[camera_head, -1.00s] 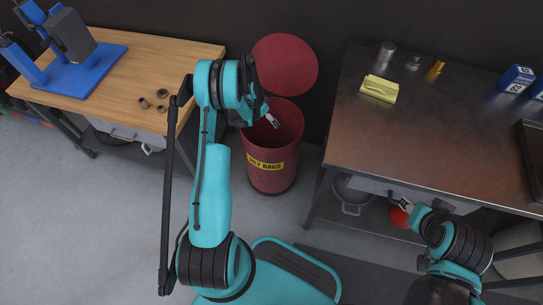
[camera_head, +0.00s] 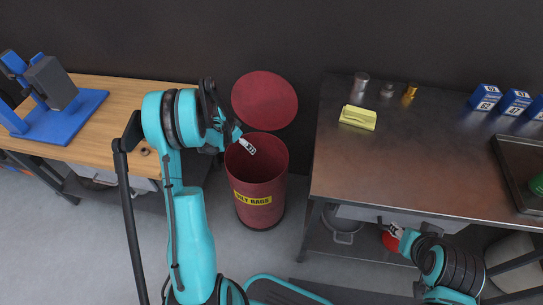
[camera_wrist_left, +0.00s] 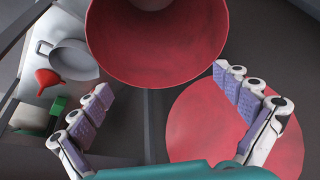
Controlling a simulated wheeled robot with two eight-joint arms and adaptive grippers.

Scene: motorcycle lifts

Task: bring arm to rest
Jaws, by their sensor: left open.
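My left arm reaches in from the lower left of the head view, and its left gripper (camera_head: 247,147) hangs at the mouth of the red bin (camera_head: 257,196) with a yellow label. In the left wrist view the fingers of this gripper (camera_wrist_left: 162,82) are spread wide with nothing between them. The bin's inner wall (camera_wrist_left: 155,50) fills the top of that view, and no rag shows in the visible part. My right gripper (camera_head: 396,231) is at the front edge of the metal bench, small in view; its jaw opening cannot be made out.
The bin's round red lid (camera_head: 265,100) stands raised behind it. A wooden bench (camera_head: 120,95) with a blue device (camera_head: 50,95) is at left. The metal bench (camera_head: 400,160) at right carries a yellow cloth (camera_head: 358,117), small cylinders, blue boxes (camera_head: 485,97) and a tray (camera_head: 520,165).

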